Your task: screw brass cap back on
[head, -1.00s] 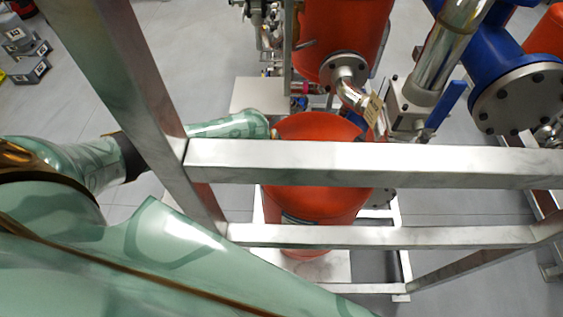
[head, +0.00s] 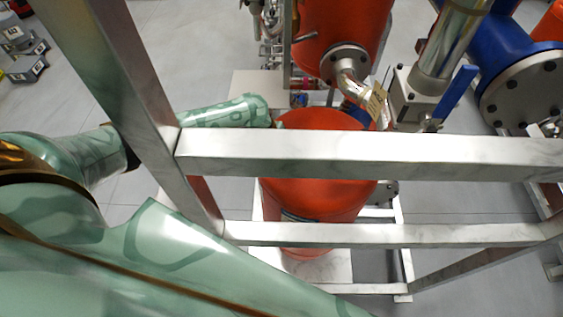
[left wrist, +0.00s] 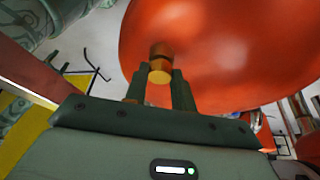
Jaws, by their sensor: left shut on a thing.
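The brass cap (left wrist: 159,75) shows in the left wrist view between the two dark fingers of my left gripper (left wrist: 160,82), which is shut on it. A darker orange-brown stub (left wrist: 161,51) lies directly beyond the cap, against the orange vessel (left wrist: 225,45). I cannot tell whether cap and stub touch or are threaded together. In the head view my left forearm reaches behind the metal frame to the left side of the orange vessel (head: 315,200). The gripper and cap are hidden there. My right gripper is in neither view.
A metal frame (head: 370,153) with crossbars stands between the head camera and the vessel. Pipes, a blue-handled valve (head: 455,90) and a blue flanged pipe (head: 520,85) crowd the right. Grey open floor (head: 190,65) lies at the upper left.

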